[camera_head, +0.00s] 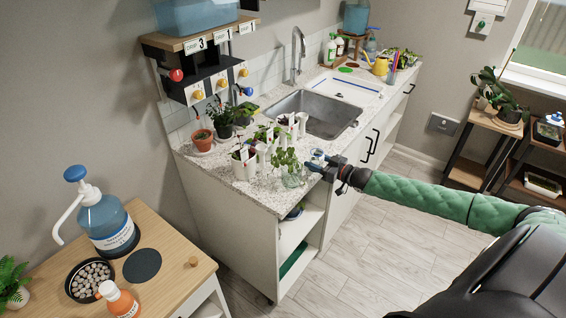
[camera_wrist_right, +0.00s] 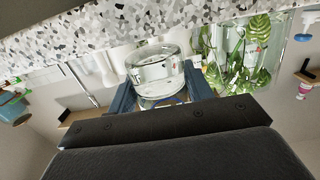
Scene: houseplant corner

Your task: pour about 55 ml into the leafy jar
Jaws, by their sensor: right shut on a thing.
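My right gripper (camera_head: 318,163) is at the front edge of the counter, shut on a small clear glass vessel (camera_wrist_right: 156,72). The vessel sits between the two dark fingers in the wrist view; how much liquid it holds I cannot tell. The leafy jar (camera_head: 293,178) is clear glass with green leaves rising from it. It stands on the counter just left of my right gripper, and shows to the right of the held vessel in the wrist view (camera_wrist_right: 238,52). A gap shows between them there. My left gripper is not in view.
The sink (camera_head: 318,114) lies farther back. A wooden side table (camera_head: 175,255) at lower left holds a blue pump bottle (camera_head: 108,222). Floor in front is clear.

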